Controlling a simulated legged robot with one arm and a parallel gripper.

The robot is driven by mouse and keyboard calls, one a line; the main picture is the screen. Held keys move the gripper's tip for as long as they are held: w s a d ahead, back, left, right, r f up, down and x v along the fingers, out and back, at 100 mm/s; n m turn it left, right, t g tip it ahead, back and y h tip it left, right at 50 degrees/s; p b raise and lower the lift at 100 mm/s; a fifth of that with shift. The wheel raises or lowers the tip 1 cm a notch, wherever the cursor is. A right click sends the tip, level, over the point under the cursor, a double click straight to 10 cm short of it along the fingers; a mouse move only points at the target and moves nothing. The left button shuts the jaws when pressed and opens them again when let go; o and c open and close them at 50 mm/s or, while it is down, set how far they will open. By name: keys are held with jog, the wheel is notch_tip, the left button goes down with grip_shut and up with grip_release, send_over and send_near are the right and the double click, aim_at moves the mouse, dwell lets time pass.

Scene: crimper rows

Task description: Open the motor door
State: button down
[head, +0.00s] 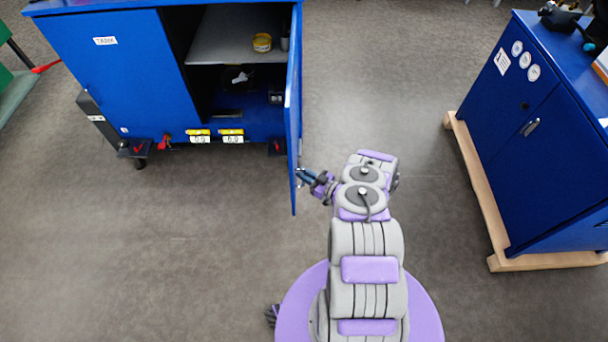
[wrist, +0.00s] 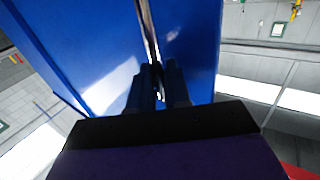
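The blue cabinet's right-hand door (head: 293,110) stands swung wide open, nearly edge-on in the head view. No label shows on it, so I cannot read its name. My gripper (head: 306,175) is at the right face of this door, near its free edge. In the wrist view the door (wrist: 95,50) fills the middle. A slim metal handle (wrist: 148,35) runs down between the two dark fingers of my gripper (wrist: 161,85). The fingers are close together around the handle's lower end. Their exact contact is partly hidden.
The cabinet's left door (head: 115,70), labelled TANK, is shut. The open compartment holds a shelf (head: 235,45) with a yellow tin (head: 262,42). A second blue cabinet (head: 540,130) stands on a wooden base at the right. The floor (head: 200,240) before the cabinet is clear.

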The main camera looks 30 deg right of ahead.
jog(key=c, duration=1.3)
grip_release()
jog(key=shift+w+d+r, duration=0.15)
jog(key=shift+w+d, duration=0.1)
jog(key=shift+d, duration=0.15)
jog(key=shift+c, duration=0.2)
jog(key=shift+s+a, duration=0.15)
jog(key=shift+a, duration=0.05)
jog(key=v, duration=1.7)
jog(key=shift+s+b, duration=0.2)
jog(key=shift+b, duration=0.25)
jog(key=shift+d, duration=0.1)
